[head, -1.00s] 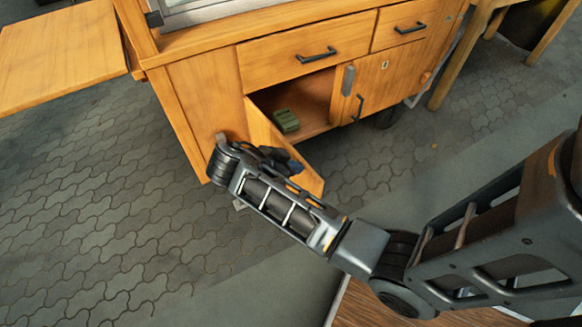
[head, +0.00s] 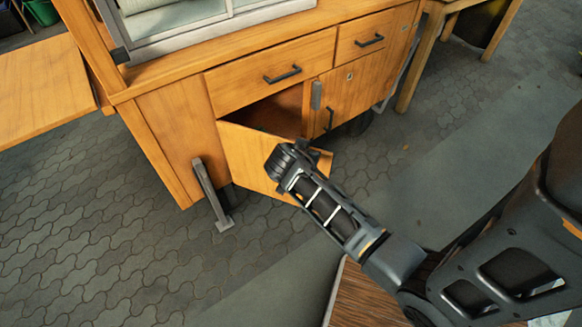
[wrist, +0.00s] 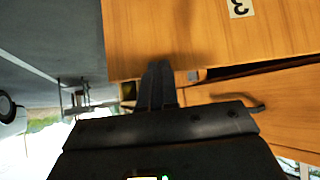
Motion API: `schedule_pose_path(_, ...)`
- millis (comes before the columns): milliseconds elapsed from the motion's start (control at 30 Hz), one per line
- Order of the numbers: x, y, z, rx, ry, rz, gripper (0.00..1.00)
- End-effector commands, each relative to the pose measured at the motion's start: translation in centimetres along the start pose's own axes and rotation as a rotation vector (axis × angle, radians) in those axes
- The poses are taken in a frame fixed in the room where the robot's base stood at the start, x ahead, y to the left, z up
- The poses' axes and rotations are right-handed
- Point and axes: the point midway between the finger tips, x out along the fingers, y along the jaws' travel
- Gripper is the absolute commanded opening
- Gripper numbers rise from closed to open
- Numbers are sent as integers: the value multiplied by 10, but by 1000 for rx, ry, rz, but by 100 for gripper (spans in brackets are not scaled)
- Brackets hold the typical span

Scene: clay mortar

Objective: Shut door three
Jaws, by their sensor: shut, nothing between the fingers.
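Door three (head: 247,158) is a wooden door at the lower left of the cart. It stands partly open, with a dark gap above its top edge in the head view. In the head view my wrist covers part of the door, and the fingertips are mostly hidden.
A neighbouring door (head: 345,95) with a dark handle is closed, right of the opening. Drawers (head: 270,75) sit above. A grey support leg (head: 210,195) stands on the paving left of door three. Open paving (head: 70,240) lies at the left.

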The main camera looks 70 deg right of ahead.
Motion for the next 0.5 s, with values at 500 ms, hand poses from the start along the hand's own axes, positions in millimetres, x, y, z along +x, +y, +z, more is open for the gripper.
schedule_pose_path(500,90,-12,-80,-231,2,-272,0)
